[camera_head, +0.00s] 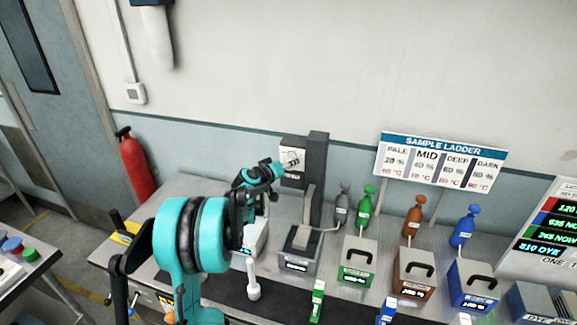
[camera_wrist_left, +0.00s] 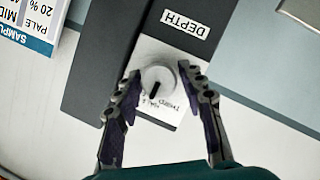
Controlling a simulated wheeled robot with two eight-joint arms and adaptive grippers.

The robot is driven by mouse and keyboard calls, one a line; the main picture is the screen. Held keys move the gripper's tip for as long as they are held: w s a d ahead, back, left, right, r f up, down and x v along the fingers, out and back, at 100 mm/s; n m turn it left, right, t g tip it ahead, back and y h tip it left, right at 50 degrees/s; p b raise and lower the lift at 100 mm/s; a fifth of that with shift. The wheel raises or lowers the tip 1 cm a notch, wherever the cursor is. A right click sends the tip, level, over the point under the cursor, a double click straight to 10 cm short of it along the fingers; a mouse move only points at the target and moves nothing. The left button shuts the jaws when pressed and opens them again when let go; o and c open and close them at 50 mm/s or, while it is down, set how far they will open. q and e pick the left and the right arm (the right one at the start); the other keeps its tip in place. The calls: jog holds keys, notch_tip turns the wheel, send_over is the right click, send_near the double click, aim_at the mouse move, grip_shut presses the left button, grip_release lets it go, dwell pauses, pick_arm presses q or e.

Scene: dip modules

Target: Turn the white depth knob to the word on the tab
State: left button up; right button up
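The white depth knob (camera_wrist_left: 158,80) sits on a white label plate (camera_wrist_left: 160,52) under a DEPTH label (camera_wrist_left: 186,24) in the left wrist view. A dark pointer mark shows on its face, slanting towards the lower left. Small words beside the knob are partly hidden and too small to read surely. My left gripper (camera_wrist_left: 161,72) is open, with one finger on each side of the knob and small gaps seeming to remain. In the head view my left gripper (camera_head: 282,168) is at the dark grey post (camera_head: 317,160) and hides the knob. I cannot single out the tab.
A SAMPLE LADDER sign (camera_head: 440,160) stands behind coloured bottles. Handled boxes, green (camera_head: 357,262), brown (camera_head: 413,275) and blue (camera_head: 472,285), line the bench to the right. A white upright piece (camera_head: 253,280) stands in front. A red extinguisher (camera_head: 136,168) is at left.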

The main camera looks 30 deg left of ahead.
dwell(0.3)
pick_arm(q)
jog(key=v, duration=1.2)
jog(key=s+d+f+m+g+b, duration=0.1)
jog(key=s+d+f+g+b, duration=0.1)
jog(key=s+d, duration=0.3)
jog(key=s+d+f+m+g+h+b, duration=0.1)
jog(key=s+d+f, duration=0.4)
jog(key=d, duration=0.7)
jog(key=s+d+f+m+g+b, duration=0.2)
jog(key=s+d+f+m+b, duration=0.1)
jog(key=d, duration=0.5)
jog(key=shift+s+d+f+g+h+b, duration=0.15)
jog(key=shift+s+f+b, duration=0.15)
jog(key=shift+s, duration=0.25)
jog(key=shift+s+f+g+h+b, duration=0.1)
jog(key=shift+s+f+b, duration=0.1)
jog(key=shift+s+b, duration=0.3)
jog(key=shift+s+d+f+g+h+b, duration=0.15)
jog(key=shift+s+f+b, duration=0.1)
jog(key=shift+s, duration=0.4)
jog(key=s+d+f+m+g+y+b, duration=0.1)
jog(key=s+d+f+m+b, duration=0.1)
jog(key=s+f, duration=0.5)
jog(key=s, duration=0.3)
jog(key=shift+s+f+g+y+b, duration=0.3)
jog(key=shift+f+y+b, duration=0.05)
jog(key=shift+y+b, duration=0.05)
